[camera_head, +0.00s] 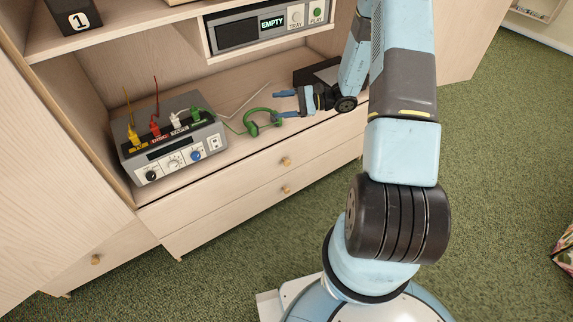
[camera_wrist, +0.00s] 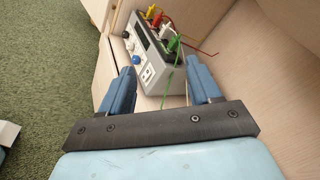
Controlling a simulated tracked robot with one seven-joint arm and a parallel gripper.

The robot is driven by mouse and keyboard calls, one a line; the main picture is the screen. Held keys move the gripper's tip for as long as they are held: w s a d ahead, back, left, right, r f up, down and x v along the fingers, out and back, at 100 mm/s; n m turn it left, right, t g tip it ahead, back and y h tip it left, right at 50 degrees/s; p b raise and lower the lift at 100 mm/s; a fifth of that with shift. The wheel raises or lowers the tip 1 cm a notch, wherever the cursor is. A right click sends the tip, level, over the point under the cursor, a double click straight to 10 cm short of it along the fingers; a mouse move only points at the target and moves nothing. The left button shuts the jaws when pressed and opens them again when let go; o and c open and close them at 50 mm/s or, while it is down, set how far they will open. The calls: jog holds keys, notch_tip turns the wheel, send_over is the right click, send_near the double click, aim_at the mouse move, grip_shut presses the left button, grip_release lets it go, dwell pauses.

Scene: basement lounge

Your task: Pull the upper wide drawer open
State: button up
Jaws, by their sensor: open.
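The upper wide drawer (camera_head: 240,176) is a pale wood front just below the cabinet's open shelf, with a small round wooden knob (camera_head: 285,161). It looks shut, flush with the lower wide drawer (camera_head: 240,208), which has its own knob (camera_head: 286,189). My gripper (camera_head: 280,104) is open above the shelf, behind and above the upper knob, apart from it. Neither knob shows in that view.
A grey device (camera_head: 172,148) with coloured plugs and dials stands on the shelf at left; it also shows in the wrist view (camera_wrist: 155,62). A player marked EMPTY (camera_head: 265,25) sits above. Green carpet (camera_head: 225,255) is clear before the drawers.

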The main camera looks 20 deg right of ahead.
notch_tip(320, 180, down, 11)
jog(key=w+d+m+t, duration=0.2)
jog(key=d+m+t, duration=0.1)
jog(key=m+t, duration=0.2)
jog(key=m+t+h, duration=0.9)
jog(key=m+h, duration=0.2)
jog(key=m, duration=0.1)
send_near(288, 164)
jog(key=x, duration=1)
jog(key=shift+w+a+f, duration=0.1)
jog(key=shift+w+f, duration=0.05)
jog(key=shift+w, duration=0.25)
